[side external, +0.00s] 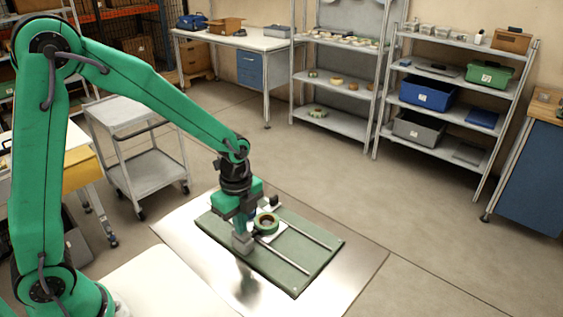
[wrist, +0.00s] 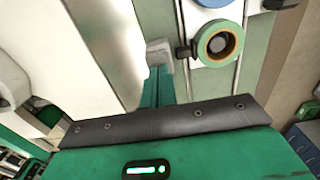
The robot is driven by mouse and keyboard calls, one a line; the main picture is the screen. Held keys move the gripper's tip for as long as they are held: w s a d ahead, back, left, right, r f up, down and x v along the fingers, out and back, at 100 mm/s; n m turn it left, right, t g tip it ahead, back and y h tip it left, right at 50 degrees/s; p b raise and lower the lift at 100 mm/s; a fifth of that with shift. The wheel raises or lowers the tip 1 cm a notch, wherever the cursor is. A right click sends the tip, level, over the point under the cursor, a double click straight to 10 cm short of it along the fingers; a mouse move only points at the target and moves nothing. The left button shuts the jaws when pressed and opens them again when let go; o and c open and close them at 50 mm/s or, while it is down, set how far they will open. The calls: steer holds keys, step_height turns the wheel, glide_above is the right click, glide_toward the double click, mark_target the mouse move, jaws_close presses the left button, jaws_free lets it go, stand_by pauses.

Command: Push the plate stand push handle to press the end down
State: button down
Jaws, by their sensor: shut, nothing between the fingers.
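The plate stand is a green board (side external: 300,272) with two metal rails and a white carriage plate (side external: 268,234). It also shows in the wrist view (wrist: 265,60). A green tape reel (side external: 267,223) lies on the carriage; its dark centre shows in the wrist view (wrist: 217,43). A small black knob (wrist: 184,50), perhaps the push handle, sits at the reel's left side in the wrist view. My gripper (side external: 243,242) is shut and empty, pointing down beside the reel. Its grey tip (wrist: 160,50) is left of the knob; contact cannot be told.
A shiny metal sheet (side external: 340,285) lies under the board. A grey cart (side external: 145,175) stands behind left, and shelves with bins (side external: 425,95) stand at the back. The board's right part, along the rails, is clear.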

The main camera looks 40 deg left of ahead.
steer(key=shift+r, duration=3.45)
steer(key=s+a+r+n+t, duration=0.2)
steer(key=s+r+n, duration=0.3)
steer(key=s+n, duration=0.2)
steer(key=s+a+r+n+t, duration=0.3)
steer(key=s+r+n, duration=0.3)
steer(key=n, duration=0.5)
steer(key=shift+s+t, duration=0.3)
steer(key=shift+s, duration=0.35)
steer(key=c, duration=2.1)
jaws_free()
